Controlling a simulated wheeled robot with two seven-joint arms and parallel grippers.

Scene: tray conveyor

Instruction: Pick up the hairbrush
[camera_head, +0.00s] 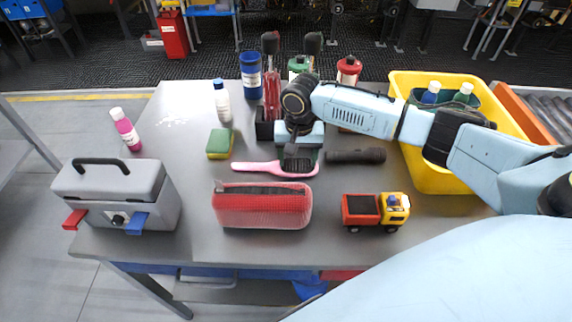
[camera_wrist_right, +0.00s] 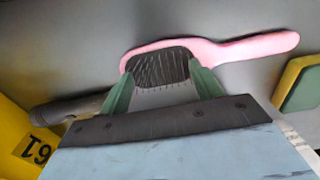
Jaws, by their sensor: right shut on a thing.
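The pink hairbrush (camera_head: 257,167) has a black bristle head and lies near the middle of the grey table, its handle toward the left in the head view. In the right wrist view the hairbrush (camera_wrist_right: 245,49) has its handle toward the right. My right gripper (camera_head: 299,152) is over the brush head from above. In the right wrist view its two green fingers (camera_wrist_right: 160,77) are on either side of the bristle head, shut on it. I cannot tell any gap between brush and table. My left gripper is not in view.
A dark flashlight (camera_head: 356,156) lies just right of the brush head. A red pencil case (camera_head: 262,206) and toy truck (camera_head: 375,212) are in front. A yellow-green sponge (camera_head: 220,144) is left, a grey toolbox (camera_head: 117,190) front left, a yellow bin (camera_head: 437,180) right. Bottles stand behind.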

